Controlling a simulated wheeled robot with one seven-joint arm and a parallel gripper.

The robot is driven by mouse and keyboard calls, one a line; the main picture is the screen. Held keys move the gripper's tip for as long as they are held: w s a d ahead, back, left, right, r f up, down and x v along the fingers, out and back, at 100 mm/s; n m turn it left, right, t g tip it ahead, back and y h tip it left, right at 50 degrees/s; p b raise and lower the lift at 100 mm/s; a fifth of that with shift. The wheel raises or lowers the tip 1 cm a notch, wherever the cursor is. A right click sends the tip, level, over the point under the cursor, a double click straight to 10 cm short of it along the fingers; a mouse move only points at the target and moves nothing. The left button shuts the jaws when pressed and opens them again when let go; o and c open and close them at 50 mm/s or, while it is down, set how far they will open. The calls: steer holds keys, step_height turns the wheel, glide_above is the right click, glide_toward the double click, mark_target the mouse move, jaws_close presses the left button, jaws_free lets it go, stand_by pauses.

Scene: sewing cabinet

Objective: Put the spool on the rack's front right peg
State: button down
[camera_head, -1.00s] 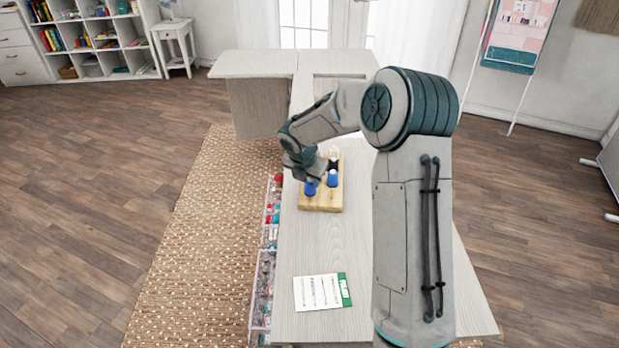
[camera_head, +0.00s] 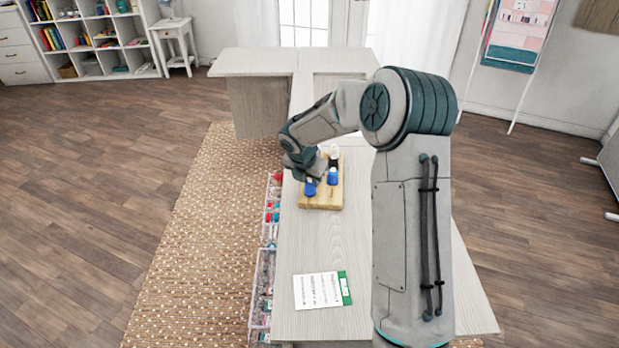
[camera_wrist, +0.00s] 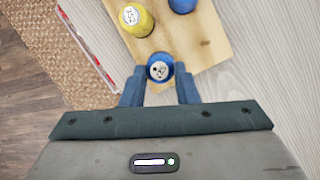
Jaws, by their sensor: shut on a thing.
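The wooden rack (camera_head: 318,203) lies on the table, and its board (camera_wrist: 208,40) fills the upper middle of the wrist view. My gripper (camera_wrist: 159,88) is shut on a blue spool (camera_wrist: 158,70) with a pale marked top. In the head view my gripper (camera_head: 306,178) is over the rack's left part, with a blue spool (camera_head: 310,189) just under it. A yellow spool (camera_wrist: 136,19) and another blue spool (camera_wrist: 182,5) stand on the rack beyond the held one. That second blue spool (camera_head: 332,177) is at the right in the head view. Pegs and the held spool's lower end are hidden.
A dark spool with a pale top (camera_head: 334,160) is farther back on the rack. A printed sheet (camera_head: 318,290) lies near the table's front. Clear-sided drawers with colourful contents (camera_head: 262,285) line the table's left side. The tabletop (camera_head: 335,240) between rack and sheet is clear.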

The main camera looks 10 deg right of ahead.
steer(key=shift+f, duration=0.45)
steer(key=c, duration=1)
jaws_free()
steer(key=shift+c, duration=0.2)
steer(key=v, duration=1.3)
steer(key=s+d+r+m+y+p, duration=0.1)
steer(key=s+r+m, duration=0.1)
steer(key=s+m, duration=1.2)
steer(key=s+d+r+m+y, duration=0.1)
steer(key=s+d+r+m, duration=0.1)
steer(key=s+m, duration=1.2)
steer(key=shift+s+r+g+p, duration=0.4)
steer(key=shift+s+r, duration=0.1)
steer(key=shift+s, duration=0.85)
